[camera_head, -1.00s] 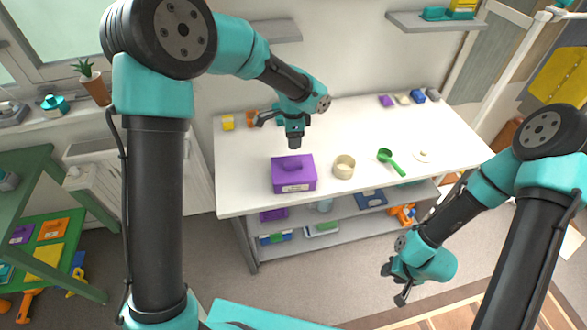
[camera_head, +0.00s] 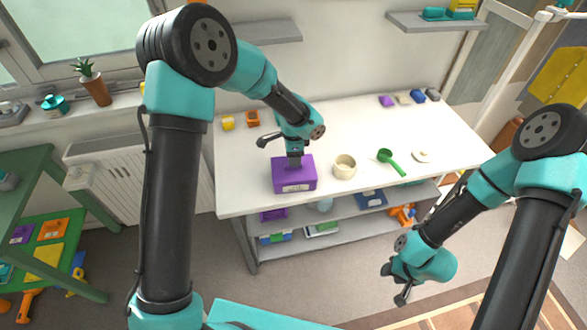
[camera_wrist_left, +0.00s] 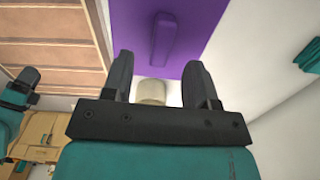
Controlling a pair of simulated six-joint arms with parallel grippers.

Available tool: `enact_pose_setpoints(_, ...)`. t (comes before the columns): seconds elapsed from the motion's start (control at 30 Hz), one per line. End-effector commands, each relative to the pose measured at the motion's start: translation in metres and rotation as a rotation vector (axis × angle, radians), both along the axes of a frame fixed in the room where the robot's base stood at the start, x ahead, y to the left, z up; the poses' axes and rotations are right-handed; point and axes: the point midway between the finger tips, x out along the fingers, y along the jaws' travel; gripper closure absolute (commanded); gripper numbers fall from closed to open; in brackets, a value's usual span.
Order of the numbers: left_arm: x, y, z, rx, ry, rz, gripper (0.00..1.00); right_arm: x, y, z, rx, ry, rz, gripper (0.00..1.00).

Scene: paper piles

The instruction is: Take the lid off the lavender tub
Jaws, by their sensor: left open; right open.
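The lavender tub (camera_head: 294,181) is a purple box with a pale label on its front, standing near the front left of the white table. Its lid (camera_wrist_left: 190,18) is on it and has a raised bar handle (camera_wrist_left: 163,38), seen in the left wrist view. My left gripper (camera_head: 294,160) is over the lid in the head view and hides the handle there. In the wrist view its two fingers (camera_wrist_left: 158,78) are apart, with the handle ahead between them, not gripped. My right gripper (camera_head: 394,281) hangs empty off the table's front, low at the right.
A cream round bowl (camera_head: 344,167) stands close to the tub's right. A green scoop (camera_head: 392,161) and a small white dish (camera_head: 421,156) lie further right. Yellow (camera_head: 228,123) and orange (camera_head: 253,118) items sit at the back left. The table's middle back is clear.

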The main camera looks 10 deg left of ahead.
Motion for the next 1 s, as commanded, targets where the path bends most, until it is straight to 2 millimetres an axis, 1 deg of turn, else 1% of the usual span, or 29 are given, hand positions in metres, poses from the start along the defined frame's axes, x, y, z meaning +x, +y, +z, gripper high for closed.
enact_pose_setpoints(0.03,0.0,0.0,-0.008,0.0,0.004,0.0,0.47,0.0,0.0,0.0,0.0,0.0,0.0,0.57)
enact_pose_setpoints(0.2,0.001,0.0,-0.032,0.0,0.004,0.001,0.47,0.0,0.0,0.0,0.0,0.0,0.0,0.57)
enact_pose_setpoints(0.3,0.001,0.0,-0.04,0.0,0.003,0.001,0.47,0.0,0.0,0.0,0.0,0.0,0.0,0.57)
enact_pose_setpoints(0.4,0.001,0.0,-0.043,-0.001,0.002,0.001,0.47,0.0,0.0,0.0,0.0,0.0,0.0,0.57)
enact_pose_setpoints(0.83,0.002,0.0,-0.042,-0.001,0.001,0.001,0.47,0.0,0.0,0.0,0.0,0.0,0.0,0.57)
enact_pose_setpoints(1.0,0.002,0.0,-0.042,0.0,0.001,0.001,0.63,0.0,0.0,0.0,0.0,0.0,0.0,0.57)
